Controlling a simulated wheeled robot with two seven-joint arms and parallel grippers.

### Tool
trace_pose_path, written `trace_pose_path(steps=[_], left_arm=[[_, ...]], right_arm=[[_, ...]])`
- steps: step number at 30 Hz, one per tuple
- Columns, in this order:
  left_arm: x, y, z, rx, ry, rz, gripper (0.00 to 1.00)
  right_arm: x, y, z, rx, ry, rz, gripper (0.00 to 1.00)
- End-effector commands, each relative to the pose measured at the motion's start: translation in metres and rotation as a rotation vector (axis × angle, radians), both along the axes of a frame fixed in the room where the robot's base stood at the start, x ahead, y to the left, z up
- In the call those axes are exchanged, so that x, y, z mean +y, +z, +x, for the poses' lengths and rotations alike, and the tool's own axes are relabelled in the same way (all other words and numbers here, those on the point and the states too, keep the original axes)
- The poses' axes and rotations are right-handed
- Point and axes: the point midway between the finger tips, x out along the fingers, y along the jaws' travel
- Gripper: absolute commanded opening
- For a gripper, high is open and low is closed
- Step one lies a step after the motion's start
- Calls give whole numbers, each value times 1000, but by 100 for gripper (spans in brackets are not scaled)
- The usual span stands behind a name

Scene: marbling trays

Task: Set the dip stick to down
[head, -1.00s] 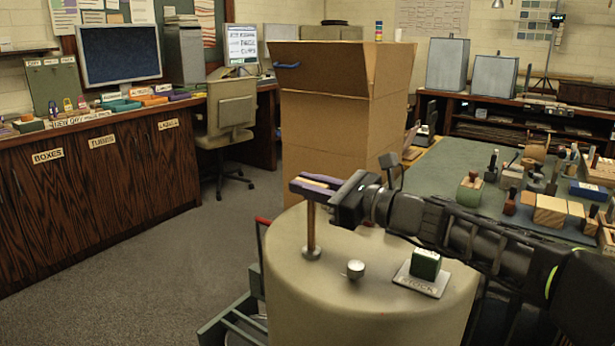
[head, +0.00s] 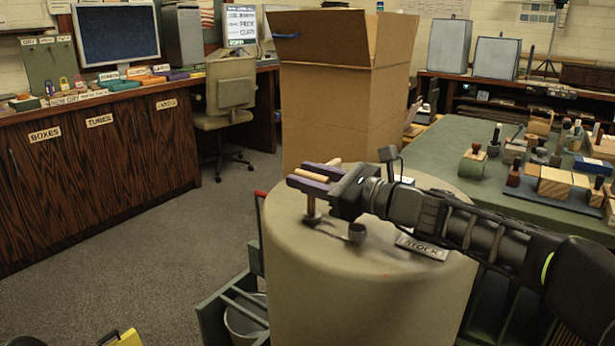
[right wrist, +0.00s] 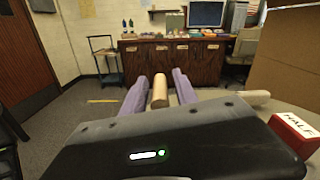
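The dip stick (head: 311,206) stands upright on top of the beige drum (head: 385,300), with a short length of post showing above its base. Its pale wooden crossbar grip (head: 310,176) lies between the purple fingers of my right gripper (head: 316,177). In the right wrist view the grip (right wrist: 160,92) sits between the two fingers (right wrist: 159,88), with a narrow gap on each side. The right gripper looks open around it. My left gripper is not in view.
A red block labelled HALF (right wrist: 296,132) shows in the right wrist view. A tall cardboard box (head: 340,110) stands behind, and a cluttered green table (head: 450,150) is right.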

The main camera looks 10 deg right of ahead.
Motion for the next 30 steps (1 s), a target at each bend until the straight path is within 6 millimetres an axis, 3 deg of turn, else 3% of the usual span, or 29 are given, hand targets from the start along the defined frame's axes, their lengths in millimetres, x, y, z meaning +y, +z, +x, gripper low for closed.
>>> trace_pose_path(steps=[12,24,30], left_arm=[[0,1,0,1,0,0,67],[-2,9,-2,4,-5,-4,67],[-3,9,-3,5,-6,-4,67]], right_arm=[[-5,0,-4,1,-1,-1,40],[-47,1,-46,-1,-2,-2,40],[-55,0,-55,-1,-1,-1,40]])
